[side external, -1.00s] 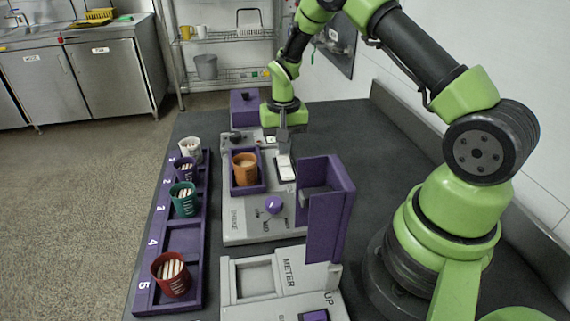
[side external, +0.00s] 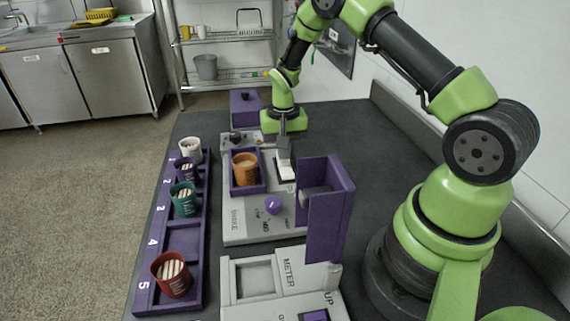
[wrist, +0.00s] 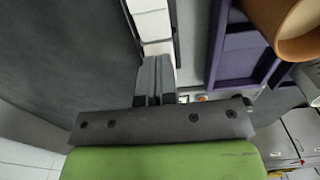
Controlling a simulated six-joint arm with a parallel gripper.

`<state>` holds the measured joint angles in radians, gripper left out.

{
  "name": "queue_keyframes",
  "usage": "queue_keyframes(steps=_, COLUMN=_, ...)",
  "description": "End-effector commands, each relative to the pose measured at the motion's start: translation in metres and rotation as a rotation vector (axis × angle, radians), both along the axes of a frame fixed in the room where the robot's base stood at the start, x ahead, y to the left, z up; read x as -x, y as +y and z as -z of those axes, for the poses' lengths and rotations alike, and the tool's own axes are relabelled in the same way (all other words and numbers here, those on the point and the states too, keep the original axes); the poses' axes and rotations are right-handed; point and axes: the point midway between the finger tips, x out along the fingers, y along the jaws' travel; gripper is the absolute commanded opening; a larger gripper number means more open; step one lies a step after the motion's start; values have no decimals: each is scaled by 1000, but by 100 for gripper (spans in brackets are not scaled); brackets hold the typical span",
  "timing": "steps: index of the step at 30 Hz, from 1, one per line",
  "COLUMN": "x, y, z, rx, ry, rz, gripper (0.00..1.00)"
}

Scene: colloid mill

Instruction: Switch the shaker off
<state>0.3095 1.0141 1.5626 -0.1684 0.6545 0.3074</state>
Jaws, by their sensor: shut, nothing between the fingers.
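The shaker (side external: 235,221) is a grey panel with an orange cup (side external: 245,170) standing in its purple holder (side external: 237,190). A white rocker switch (side external: 287,173) is set in the panel to the right of the cup. My gripper (side external: 284,154) is shut and empty, pointing down at the far end of the switch. In the wrist view the closed fingertips (wrist: 154,65) overlap the edge of the white switch (wrist: 151,22). The fingers hide part of that end, and I cannot tell whether they touch it. The orange cup also shows in the wrist view (wrist: 285,28).
A purple knob (side external: 273,204) is on the near part of the panel. An upright purple guard (side external: 328,215) stands to the right. A purple rack (side external: 160,255) with several cups runs along the left. The dark bench beyond the guard is clear.

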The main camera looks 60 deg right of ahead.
Motion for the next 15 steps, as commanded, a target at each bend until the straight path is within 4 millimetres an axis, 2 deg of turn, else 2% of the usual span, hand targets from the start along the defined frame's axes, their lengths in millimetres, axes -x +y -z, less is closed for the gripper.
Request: queue_keyframes(steps=15, x=0, y=0, z=8, rx=-1, ry=2, rz=1, gripper=0)
